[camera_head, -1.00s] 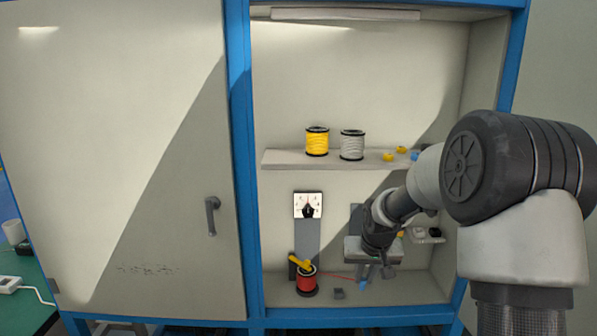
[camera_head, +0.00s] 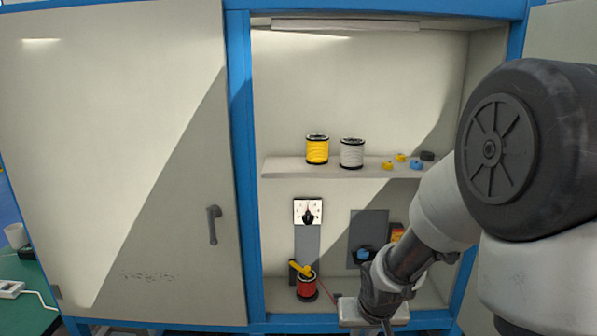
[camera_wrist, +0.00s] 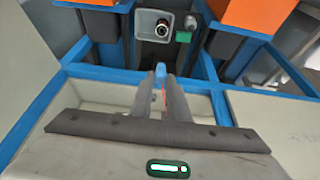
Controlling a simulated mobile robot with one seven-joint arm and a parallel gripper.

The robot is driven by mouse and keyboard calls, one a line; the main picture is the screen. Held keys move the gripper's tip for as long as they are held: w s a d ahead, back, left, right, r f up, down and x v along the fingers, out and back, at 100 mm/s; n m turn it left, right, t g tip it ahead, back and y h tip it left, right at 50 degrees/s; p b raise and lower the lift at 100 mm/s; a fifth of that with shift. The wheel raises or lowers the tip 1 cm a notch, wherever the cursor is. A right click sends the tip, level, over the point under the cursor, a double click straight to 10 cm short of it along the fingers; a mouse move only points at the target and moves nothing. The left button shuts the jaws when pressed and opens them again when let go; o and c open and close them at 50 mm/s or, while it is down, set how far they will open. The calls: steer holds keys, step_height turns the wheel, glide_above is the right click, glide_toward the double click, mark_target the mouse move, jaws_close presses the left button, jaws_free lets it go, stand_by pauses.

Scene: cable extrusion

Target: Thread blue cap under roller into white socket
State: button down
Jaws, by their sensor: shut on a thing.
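My gripper (camera_wrist: 161,80) is shut on the blue cap (camera_wrist: 160,70), which shows between the fingertips in the wrist view. A red cable (camera_wrist: 164,97) runs back from it between the fingers. In the head view the red cable leaves the red spool (camera_head: 306,285) at the cabinet floor and runs right and down toward my gripper, whose fingertips are hidden there. I cannot pick out the roller or the white socket for certain. A grey housing with a round, dark-rimmed fitting (camera_wrist: 161,28) lies ahead of the gripper in the wrist view.
A dark panel (camera_head: 369,228) with a blue part (camera_head: 364,254) stands at the cabinet's back. A shelf (camera_head: 290,162) above holds a yellow spool (camera_head: 317,150), a white spool (camera_head: 352,153) and small caps. The blue cabinet frame (camera_head: 240,170) borders the opening on the left.

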steer(key=shift+s+f, duration=0.85)
steer(key=shift+f, duration=0.05)
steer(key=w+b, duration=0.3)
steer(key=w, duration=3.1)
steer(key=f+b, duration=0.1)
steer(key=f, duration=0.3)
steer(key=w+f+b, duration=0.1)
steer(key=f+b, duration=0.1)
steer(key=f, duration=0.2)
steer(key=f+b, duration=0.2)
steer(key=f, duration=0.2)
steer(key=shift+w+f, duration=0.15)
steer(key=shift+f, duration=0.05)
step_height(320, 180, down, 2)
steer(key=shift+d+f+b, duration=0.1)
steer(key=shift+f+b, duration=0.05)
steer(key=shift+b, duration=0.8)
steer(key=shift+f+b, duration=0.55)
steer(key=shift+f, duration=0.2)
steer(key=shift+f+b, duration=0.25)
steer(key=shift+b, duration=0.05)
